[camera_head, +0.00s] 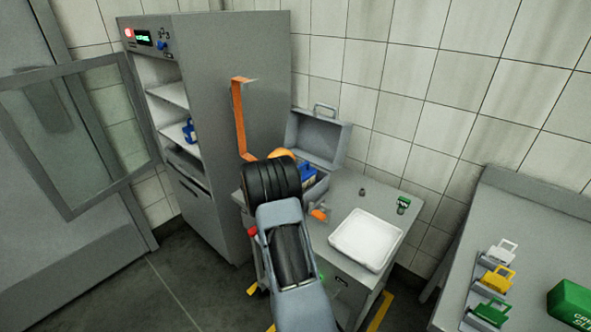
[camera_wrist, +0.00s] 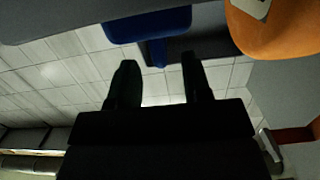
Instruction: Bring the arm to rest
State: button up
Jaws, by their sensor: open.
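My arm (camera_head: 288,255) reaches up from the bottom of the head view over the grey worktable. Its dark wrist end covers my gripper there. In the wrist view my gripper (camera_wrist: 158,78) shows two dark fingers held apart with nothing between them. A blue object (camera_wrist: 150,24) is beyond the fingertips, and a rounded orange object (camera_wrist: 280,28) is at the top right; I see no contact with either. In the head view an open grey case (camera_head: 318,137) stands just behind the wrist, with a blue item (camera_head: 308,173) by its front.
A grey cabinet (camera_head: 262,60) stands open at left, its glass door (camera_head: 75,135) swung out. The worktable holds a white tray (camera_head: 366,240) and a small green item (camera_head: 403,203). Coloured padlock-like items, including a yellow one (camera_head: 497,279), and a green box (camera_head: 572,303) lie at right.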

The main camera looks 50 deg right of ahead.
jog(key=shift+s+a+r+p, duration=0.15)
jog(key=shift+a+p, duration=0.05)
jog(key=shift+a, duration=0.6)
jog(key=shift+s+a+r+p, duration=0.1)
jog(key=shift+a+p, duration=0.05)
jog(key=shift+a, duration=0.6)
jog(key=w+a+r+n+t+y, duration=0.2)
jog(key=w+a+r+n+t, duration=0.1)
jog(key=w+a+r+t, duration=0.25)
jog(key=a+r+n+t+y, duration=0.3)
jog(key=a+n+y, duration=0.15)
jog(key=a, duration=0.55)
jog(key=a+r+n+t+y, duration=0.25)
jog(key=a+y, duration=0.35)
jog(key=a, duration=0.3)
jog(key=s+a+f+n+g+y, duration=0.1)
jog(key=s+a+n+g+y, duration=0.4)
jog(key=s+a, duration=0.7)
jog(key=s+f+n+g+h, duration=0.1)
jog(key=s+f+n+g, duration=0.1)
jog(key=s, duration=1.2)
jog(key=shift+s+a+f+g, duration=0.25)
jog(key=shift+f+g, duration=0.2)
jog(key=shift+g, duration=0.35)
jog(key=shift+w, duration=0.1)
